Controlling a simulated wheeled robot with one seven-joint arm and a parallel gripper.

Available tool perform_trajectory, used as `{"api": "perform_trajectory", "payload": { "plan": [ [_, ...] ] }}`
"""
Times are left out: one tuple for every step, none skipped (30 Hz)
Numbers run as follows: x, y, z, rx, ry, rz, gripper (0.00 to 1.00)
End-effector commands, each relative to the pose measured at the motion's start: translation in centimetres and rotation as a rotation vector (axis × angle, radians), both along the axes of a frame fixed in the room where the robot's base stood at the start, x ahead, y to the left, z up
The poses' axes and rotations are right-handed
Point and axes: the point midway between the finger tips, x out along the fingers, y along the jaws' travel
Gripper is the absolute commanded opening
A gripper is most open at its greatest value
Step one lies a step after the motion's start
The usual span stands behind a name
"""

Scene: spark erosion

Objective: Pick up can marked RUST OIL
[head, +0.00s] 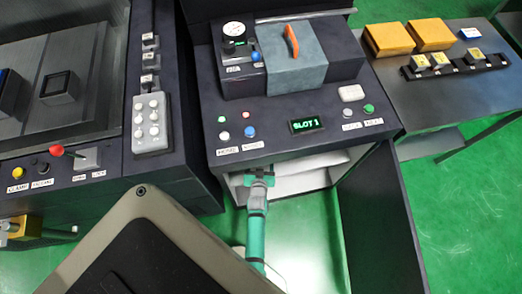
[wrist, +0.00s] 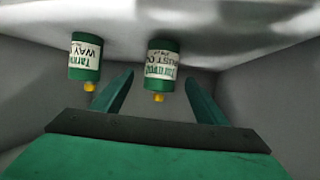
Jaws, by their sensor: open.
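The can marked RUST O…, the rest of its label cut off at the can's edge (wrist: 161,62), is dark green with a white label and a yellow nozzle. It shows inverted in the wrist view, nozzle down in the picture. My gripper (wrist: 159,77) is open, its two green fingers pointing toward this can, one to each side of it in the picture. The can looks beyond or just at the fingertips; contact cannot be told. In the head view my gripper (head: 262,176) is at the mouth of the open cabinet under the machine panel. The cans are hidden there.
A similar green can marked WAY (wrist: 84,57) stands left of the RUST can in the wrist view, close to the left finger. Pale cabinet walls (wrist: 260,95) enclose the space. In the head view the open dark cabinet door (head: 385,215) stands right of my arm.

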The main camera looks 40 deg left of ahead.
Motion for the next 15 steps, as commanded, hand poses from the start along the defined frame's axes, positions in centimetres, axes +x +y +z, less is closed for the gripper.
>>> {"api": "perform_trajectory", "payload": {
  "plan": [
    [0.2,0.2,-0.1,0.000,0.000,0.000,0.67],
    [0.3,0.2,-0.1,0.000,0.000,0.000,0.67],
    [0.4,0.3,-0.2,0.000,0.000,0.000,0.67],
    [0.5,0.4,-0.2,0.000,0.000,0.000,0.67],
    [0.7,0.5,-0.2,0.000,0.000,0.000,0.67],
    [0.9,0.7,-0.3,0.000,0.000,0.000,0.67],
    [1.2,0.9,-0.4,0.000,0.000,0.000,0.67],
    [1.6,1.2,-0.5,0.000,-0.001,-0.001,0.67],
    [2.0,1.5,-0.7,0.000,0.000,-0.001,0.67],
    [2.3,1.7,-0.8,0.000,0.000,-0.001,0.67],
    [2.7,2.0,-0.9,0.001,-0.001,-0.002,0.67],
    [3.0,2.2,-1.1,-0.001,0.001,-0.003,0.67],
    [3.3,2.3,-1.3,-0.001,0.001,-0.003,0.67],
    [3.6,2.5,-1.4,0.000,0.000,-0.003,0.67],
    [3.8,2.7,-1.5,0.000,0.000,-0.003,0.67]
  ]
}}
